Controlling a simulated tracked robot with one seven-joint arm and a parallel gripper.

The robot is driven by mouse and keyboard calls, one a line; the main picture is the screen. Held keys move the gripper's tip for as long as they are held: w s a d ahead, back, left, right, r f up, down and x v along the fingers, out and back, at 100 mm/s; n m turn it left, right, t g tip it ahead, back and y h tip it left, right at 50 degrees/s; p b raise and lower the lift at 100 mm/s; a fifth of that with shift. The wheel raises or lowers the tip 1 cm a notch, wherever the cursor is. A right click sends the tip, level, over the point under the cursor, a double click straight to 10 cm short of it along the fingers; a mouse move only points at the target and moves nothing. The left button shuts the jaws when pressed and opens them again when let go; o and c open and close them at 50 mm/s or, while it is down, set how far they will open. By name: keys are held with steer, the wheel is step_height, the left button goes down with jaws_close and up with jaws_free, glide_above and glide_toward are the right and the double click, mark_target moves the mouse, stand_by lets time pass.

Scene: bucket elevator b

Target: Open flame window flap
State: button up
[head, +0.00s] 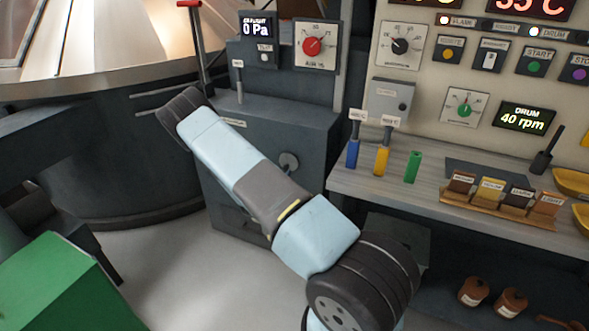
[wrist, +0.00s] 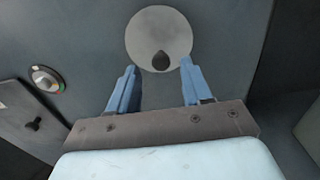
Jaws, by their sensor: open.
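A round light-grey disc with a dark knob (wrist: 159,30), which looks like the flame window flap, lies flat against a dark grey panel in the wrist view. It appears closed, covering whatever is behind it. My gripper is hidden in the head view.
In the wrist view, a small round dial (wrist: 47,79) and a plate with a black knob (wrist: 33,123) are at left. In the head view, a shelf (head: 440,205) with coloured pieces stands right of the cabinet (head: 230,195). A green box (head: 60,285) is at lower left.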

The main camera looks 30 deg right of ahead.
mark_target(287, 164)
steer(key=shift+x, duration=1.15)
steer(key=shift+c, duration=0.2)
jaws_close()
